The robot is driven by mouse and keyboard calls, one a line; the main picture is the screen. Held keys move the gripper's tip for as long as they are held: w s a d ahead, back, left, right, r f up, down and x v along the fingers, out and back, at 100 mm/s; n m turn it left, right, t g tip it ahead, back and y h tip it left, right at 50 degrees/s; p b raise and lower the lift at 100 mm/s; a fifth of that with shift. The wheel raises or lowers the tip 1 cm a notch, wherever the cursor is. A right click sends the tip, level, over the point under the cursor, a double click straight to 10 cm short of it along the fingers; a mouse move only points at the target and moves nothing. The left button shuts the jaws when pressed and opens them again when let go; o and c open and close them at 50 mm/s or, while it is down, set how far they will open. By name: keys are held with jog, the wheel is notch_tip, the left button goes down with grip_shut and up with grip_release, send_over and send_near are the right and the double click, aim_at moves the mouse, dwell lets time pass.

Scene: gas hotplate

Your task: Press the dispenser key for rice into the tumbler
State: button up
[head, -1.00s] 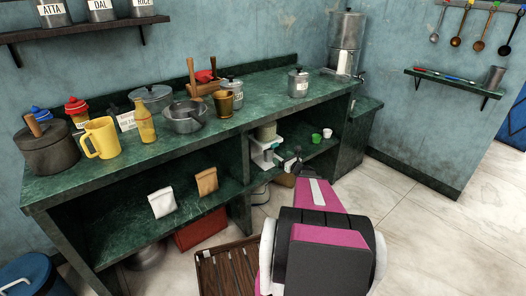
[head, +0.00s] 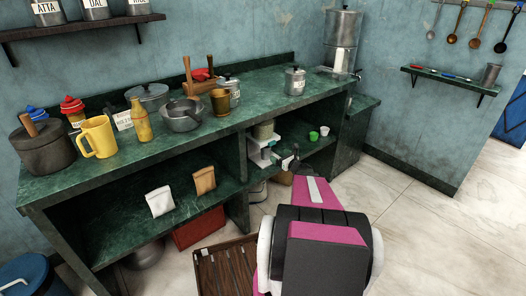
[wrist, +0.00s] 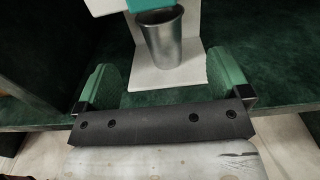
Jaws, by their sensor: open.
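The dispenser (head: 259,155) stands on the shelf under the green counter in the head view; it has a white stand and a pale container on top. In the wrist view its white base (wrist: 150,88) and a teal part (wrist: 148,4) show, the teal part above the tumbler. The steel tumbler (wrist: 162,42) stands upright on the base, its mouth just under the teal part. My gripper (wrist: 164,68) is open and empty, its green fingers spread either side of the dispenser base, in front of the tumbler. I cannot make out the rice key.
Green and white cups (head: 318,133) stand on the shelf to the right of the dispenser. The counter top (head: 262,95) is above my gripper. A shelf divider (head: 237,185) stands to the left.

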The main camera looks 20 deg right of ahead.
dwell(0.4)
jog(key=shift+s, duration=0.1)
jog(key=c, duration=0.5)
jog(key=s, duration=0.1)
jog(key=s+d+r, duration=0.1)
jog(key=s, duration=0.1)
jog(key=s+r, duration=0.1)
jog(key=shift+s+d+r, duration=0.25)
jog(key=shift+s+d, duration=0.15)
grip_shut()
jog(key=s, duration=0.1)
jog(key=s+d+r, duration=0.1)
jog(key=s, duration=0.1)
jog(key=s+d+r, duration=0.1)
jog(key=s, duration=0.1)
